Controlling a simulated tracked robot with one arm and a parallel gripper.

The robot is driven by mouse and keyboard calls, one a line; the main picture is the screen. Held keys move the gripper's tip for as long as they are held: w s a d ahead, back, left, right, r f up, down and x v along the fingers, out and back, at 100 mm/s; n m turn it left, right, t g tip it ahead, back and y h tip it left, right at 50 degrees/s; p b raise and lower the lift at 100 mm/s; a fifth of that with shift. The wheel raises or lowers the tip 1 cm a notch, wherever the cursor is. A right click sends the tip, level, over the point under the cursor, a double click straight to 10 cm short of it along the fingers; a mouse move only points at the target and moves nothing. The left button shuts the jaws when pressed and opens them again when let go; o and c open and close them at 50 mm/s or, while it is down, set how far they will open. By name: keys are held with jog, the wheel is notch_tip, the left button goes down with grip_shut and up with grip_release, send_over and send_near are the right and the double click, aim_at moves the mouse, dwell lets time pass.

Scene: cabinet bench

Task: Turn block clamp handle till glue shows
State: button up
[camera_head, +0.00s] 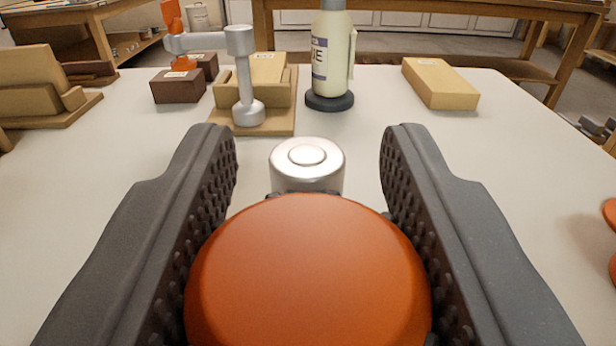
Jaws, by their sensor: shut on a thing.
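My gripper (308,200) is shut on a large rounded orange handle (308,275), which fills the space between the two dark studded fingers. A silver metal cylinder (307,162) with a round raised centre shows just beyond the handle. Farther back left, a grey clamp (240,75) with an orange part (173,25) stands over a light wooden block (268,68) on a wooden base (285,120). I cannot tell whether the held handle belongs to another clamp. No glue bead is visible at the block from here.
A glue bottle (332,55) stands on a dark round base behind the gripper. A loose wooden block (438,83) lies to its right, and dark blocks (178,85) lie left. A wooden stand (42,90) is at far left. Orange pieces (610,212) show at the right edge.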

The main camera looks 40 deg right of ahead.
jog(key=shift+r+m+g+h+p, duration=0.2)
jog(key=shift+m+g+h+p, duration=0.3)
jog(key=shift+p, duration=1.1)
jog(key=h+p, duration=0.1)
jog(key=p, duration=0.1)
jog(key=shift+r+m+g+p, duration=0.1)
jog(key=shift+m+g+p, duration=0.25)
jog(key=shift+m+g, duration=0.05)
jog(key=shift+s+m+g+h+p, duration=0.1)
jog(key=shift+m+g+h+p, duration=0.45)
jog(key=shift+p, duration=0.65)
jog(key=m+g+h+p, duration=0.1)
jog(key=g+p, duration=0.1)
jog(key=m+g+h+p, duration=0.1)
jog(key=g+p, duration=0.1)
jog(key=shift+s+d+f+m+h, duration=0.15)
jog(key=shift+f+m+h, duration=0.1)
jog(key=shift+m, duration=0.1)
jog(key=shift+d+m+g+p, duration=0.1)
jog(key=shift+m+g+p, duration=0.35)
jog(key=shift+p, duration=0.1)
jog(key=o, duration=1)
jog(key=shift+c, duration=0.2)
jog(key=shift+s, duration=0.1)
jog(key=v, duration=1.3)
jog(key=shift+a+f, duration=0.35)
jog(key=shift+a, duration=0.05)
